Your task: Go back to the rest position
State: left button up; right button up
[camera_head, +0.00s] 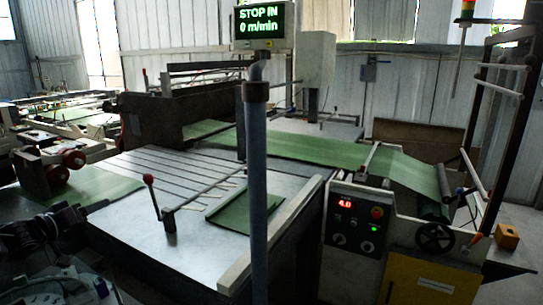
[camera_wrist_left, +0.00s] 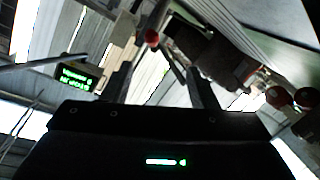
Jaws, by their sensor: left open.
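My left gripper (camera_head: 92,209) is at the left of the head view, dark, at the left edge of the grey machine table (camera_head: 190,195). In the left wrist view its two dark fingers stand apart (camera_wrist_left: 157,82), with nothing between them that I can see held. The gap between the fingers shows background only. My right gripper is in neither view.
A lever with a red knob (camera_head: 149,180) stands on the table. A grey post (camera_head: 257,190) rises in front, below the "STOP IN 0 m/min" display (camera_head: 263,24). Red rollers (camera_head: 73,159) are at the left. A control panel (camera_head: 355,217) is at the right.

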pick_arm(q)
jog(key=d+f+m+g+y, duration=0.1)
jog(key=d+f+m+g, duration=0.1)
jog(key=d+f, duration=0.7)
jog(key=s+d+f+m+g+y, duration=0.1)
jog(key=s+d+f+g, duration=0.1)
jog(key=s+d+f, duration=0.5)
jog(key=s+d+f+m+g+y, duration=0.15)
jog(key=s+d+f, duration=0.25)
jog(key=d+f, duration=0.45)
jog(key=s+d+r+g, duration=0.1)
jog(key=s+d+g, duration=0.3)
jog(key=s, duration=0.8)
jog(key=s+d+r+g, duration=0.1)
jog(key=s+d+g, duration=0.35)
jog(key=s, duration=0.75)
notch_tip(320, 180, down, 30)
jog(key=s+d, duration=0.1)
jog(key=d, duration=0.1)
jog(key=s+a+f, duration=0.2)
jog(key=s+f, duration=0.7)
jog(key=s, duration=0.1)
jog(key=s+a+f+g, duration=0.1)
jog(key=s+a+f, duration=0.1)
jog(key=s+f, duration=0.8)
jog(key=shift+m, duration=0.45)
